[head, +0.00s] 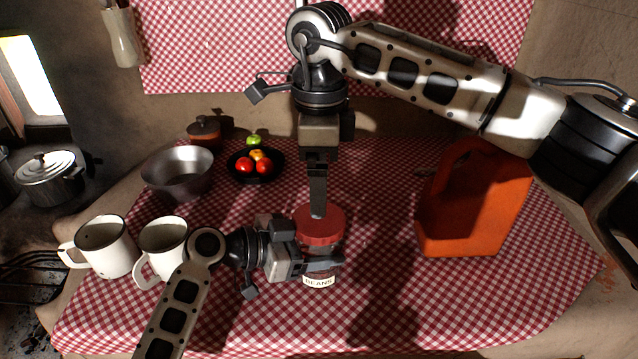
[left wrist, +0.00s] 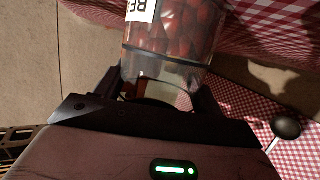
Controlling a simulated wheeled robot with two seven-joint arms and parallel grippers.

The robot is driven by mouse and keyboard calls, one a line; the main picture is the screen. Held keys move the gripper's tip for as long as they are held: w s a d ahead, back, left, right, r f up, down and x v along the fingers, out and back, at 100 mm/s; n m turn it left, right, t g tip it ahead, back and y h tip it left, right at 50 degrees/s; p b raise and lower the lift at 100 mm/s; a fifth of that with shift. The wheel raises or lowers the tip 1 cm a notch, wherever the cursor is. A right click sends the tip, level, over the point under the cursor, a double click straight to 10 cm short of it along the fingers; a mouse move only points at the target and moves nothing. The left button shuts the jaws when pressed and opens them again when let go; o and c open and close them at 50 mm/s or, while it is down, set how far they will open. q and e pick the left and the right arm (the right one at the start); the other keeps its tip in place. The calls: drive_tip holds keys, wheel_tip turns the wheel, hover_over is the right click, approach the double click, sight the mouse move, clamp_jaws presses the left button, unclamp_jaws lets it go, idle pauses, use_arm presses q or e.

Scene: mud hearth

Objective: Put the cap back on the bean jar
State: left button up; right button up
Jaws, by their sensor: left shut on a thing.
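The bean jar (head: 320,281), clear with a white "BEANS" label, stands on the checked cloth near the front middle. My left gripper (head: 322,262) is shut on its side; the left wrist view shows the jar (left wrist: 172,42) with red beans between the fingers (left wrist: 163,88). The round red cap (head: 320,228) is at the jar's top in the head view; whether it is seated or just above the rim I cannot tell. My right gripper (head: 318,206) points straight down with its fingertips at the cap's top. Its fingers overlap in this view, so their opening is hidden.
An orange jug (head: 472,215) stands to the right. Two white mugs (head: 107,247) (head: 163,238) are on the left, near my left arm. A metal bowl (head: 178,176) and a dark dish (head: 240,172) of vegetables stand behind. Cloth between jar and jug is clear.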

sight(319, 247)
drive_tip(key=shift+r, duration=0.15)
drive_tip(key=shift+f, duration=4.05)
drive_tip(key=c, duration=0.9)
drive_tip(key=shift+m, duration=1.6)
drive_tip(key=shift+c, duration=0.3)
drive_tip(key=o, duration=1)
drive_tip(key=shift+c, duration=0.2)
